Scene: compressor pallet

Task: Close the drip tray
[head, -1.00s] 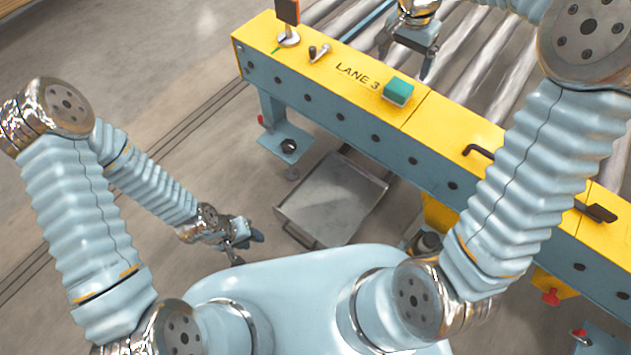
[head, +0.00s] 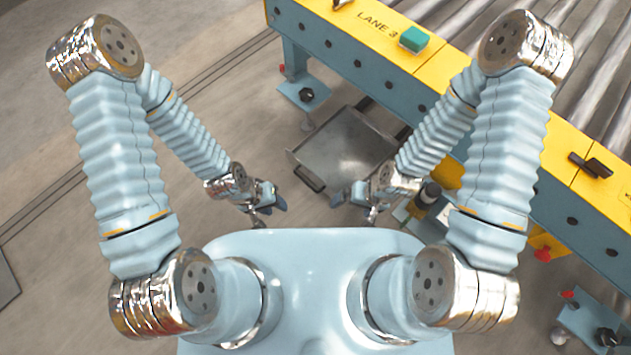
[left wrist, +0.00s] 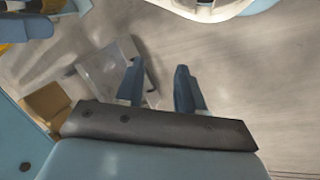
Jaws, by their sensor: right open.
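The drip tray (head: 345,148) is a shallow grey metal tray near the floor, sticking out from under the conveyor's near side. A dark handle (head: 308,179) is on its near edge. The tray also shows in the left wrist view (left wrist: 108,66), left of my fingers and partly hidden by one. My left gripper (head: 270,205) is near the tray's front left, apart from it. Its two fingers stand apart and empty in the left wrist view (left wrist: 160,78). My right gripper (head: 347,198) is open, near the tray's front right. My right arm covers part of the conveyor.
The yellow and blue conveyor frame (head: 390,50) with rollers runs diagonally across the back and right. A teal block (head: 414,39) sits on its top. A dark cylindrical unit (head: 428,195) stands right of my right gripper. The floor at left is clear.

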